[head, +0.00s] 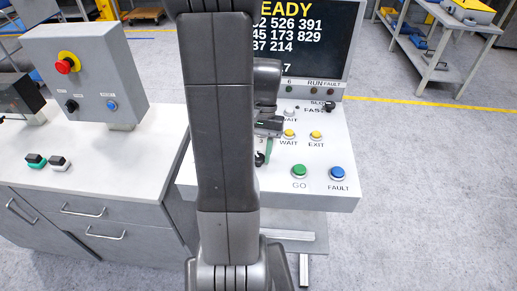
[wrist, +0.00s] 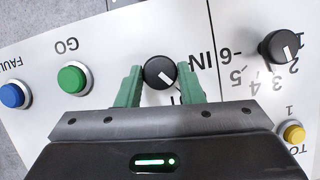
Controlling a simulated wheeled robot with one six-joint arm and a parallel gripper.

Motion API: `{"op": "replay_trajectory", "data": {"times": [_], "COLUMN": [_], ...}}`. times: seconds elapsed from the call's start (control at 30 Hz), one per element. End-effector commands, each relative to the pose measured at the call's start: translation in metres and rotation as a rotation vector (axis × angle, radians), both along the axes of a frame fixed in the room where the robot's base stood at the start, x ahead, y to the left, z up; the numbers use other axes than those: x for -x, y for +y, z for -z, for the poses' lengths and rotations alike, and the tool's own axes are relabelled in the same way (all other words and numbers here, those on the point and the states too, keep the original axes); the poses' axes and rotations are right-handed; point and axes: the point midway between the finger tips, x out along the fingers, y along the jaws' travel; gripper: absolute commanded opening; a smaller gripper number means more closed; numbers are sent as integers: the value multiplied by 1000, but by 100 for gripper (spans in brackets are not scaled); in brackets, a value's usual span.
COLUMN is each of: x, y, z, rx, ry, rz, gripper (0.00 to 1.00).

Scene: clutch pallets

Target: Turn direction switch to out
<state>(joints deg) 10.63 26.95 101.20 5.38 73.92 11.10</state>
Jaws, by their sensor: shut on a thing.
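The direction switch (wrist: 157,70) is a round black knob with a white pointer mark, on the pale panel in the wrist view. The word IN stands to its right, and a second label below right is mostly hidden by my gripper. The pointer is turned to the lower right, toward that hidden label. My gripper (wrist: 160,78) has its green fingers on either side of the knob, shut on it. In the head view my gripper (head: 266,148) is over the panel, and my arm hides much of the switch area.
The panel carries a green GO button (head: 299,171), a blue FAULT button (head: 337,173) and yellow buttons (head: 316,135). A numbered black knob (wrist: 278,47) is right in the wrist view. A grey box with a red stop button (head: 66,65) stands on the left bench.

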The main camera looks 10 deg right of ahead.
Motion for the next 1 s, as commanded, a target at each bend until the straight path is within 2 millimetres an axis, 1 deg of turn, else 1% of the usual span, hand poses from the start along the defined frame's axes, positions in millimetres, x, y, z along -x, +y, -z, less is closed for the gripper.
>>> {"op": "replay_trajectory", "data": {"times": [0.1, 0.3, 0.83, 0.87, 0.9, 0.93, 1.0], "x": [-1, 0, 0, 0, 0, 0, 0], "y": [-1, -1, -1, -1, -1, -1, -1], "z": [-1, -1, -1, -1, -1, 0, 0], "rx": [1, 1, 2, 2, 1, 1, 1], "ry": [-3, -4, -4, -4, -3, -3, -3], "rz": [59, 114, 135, 135, 135, 135, 134], "gripper": [11, 11, 11, 40, 48, 54, 55]}}
